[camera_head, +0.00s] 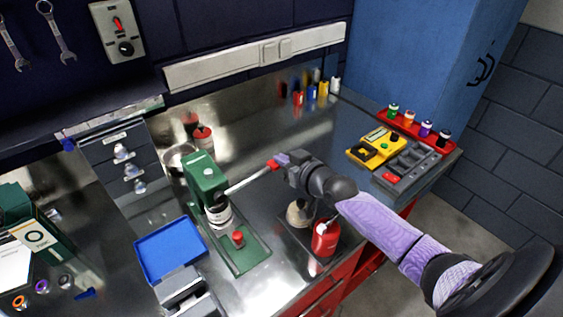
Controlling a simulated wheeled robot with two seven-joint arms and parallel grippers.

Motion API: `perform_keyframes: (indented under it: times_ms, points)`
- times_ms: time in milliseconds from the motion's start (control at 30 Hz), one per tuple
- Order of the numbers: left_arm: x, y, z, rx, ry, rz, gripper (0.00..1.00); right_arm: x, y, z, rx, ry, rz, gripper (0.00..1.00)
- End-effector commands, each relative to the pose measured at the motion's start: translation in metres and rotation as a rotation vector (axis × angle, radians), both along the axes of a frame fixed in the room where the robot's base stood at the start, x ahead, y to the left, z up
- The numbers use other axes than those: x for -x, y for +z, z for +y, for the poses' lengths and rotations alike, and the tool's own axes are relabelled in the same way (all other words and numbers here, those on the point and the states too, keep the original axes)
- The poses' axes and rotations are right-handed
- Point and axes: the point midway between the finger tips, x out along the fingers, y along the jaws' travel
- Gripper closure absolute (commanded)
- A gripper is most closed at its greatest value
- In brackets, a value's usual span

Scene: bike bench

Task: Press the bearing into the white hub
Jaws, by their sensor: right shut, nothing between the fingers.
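The green press (204,180) stands on the metal bench with its lever (247,181) sticking out to the right and slightly up. The lever ends in a red knob (272,165). A white round piece, which looks like the white hub (220,217), sits under the press head. The bearing cannot be made out there. My right gripper (281,160) is shut and empty, with its fingertips right at the red knob; I cannot tell whether they touch it. My left gripper is not in view.
A blue tray (171,250) lies left of the press base. A red can (325,238) stands near the front edge, below my right arm. A yellow meter (376,147) and a grey organizer (411,166) lie at the right. A small drawer cabinet (124,160) stands back left.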

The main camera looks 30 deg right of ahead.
Motion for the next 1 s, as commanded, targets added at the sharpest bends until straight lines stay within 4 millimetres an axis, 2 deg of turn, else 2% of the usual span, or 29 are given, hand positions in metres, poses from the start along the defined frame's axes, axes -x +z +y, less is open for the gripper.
perform_keyframes:
  times_ms: [33,133,233,600,733,1000]
  points:
    - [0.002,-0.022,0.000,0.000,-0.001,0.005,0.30,0.000,-0.020,-0.002,-0.036,0.001,0.008,1.00]
    - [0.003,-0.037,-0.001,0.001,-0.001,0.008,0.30,0.000,-0.033,-0.003,-0.096,0.001,0.015,1.00]
    - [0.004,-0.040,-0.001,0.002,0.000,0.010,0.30,0.000,-0.038,-0.002,-0.101,0.000,0.016,1.00]
    - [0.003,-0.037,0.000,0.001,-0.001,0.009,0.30,0.001,-0.037,-0.002,-0.100,0.001,0.021,1.00]
    - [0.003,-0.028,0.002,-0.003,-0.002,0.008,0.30,0.001,-0.021,-0.002,-0.098,0.002,0.017,1.00]
    - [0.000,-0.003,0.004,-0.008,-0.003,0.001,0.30,0.000,0.040,-0.002,-0.099,0.001,0.008,1.00]
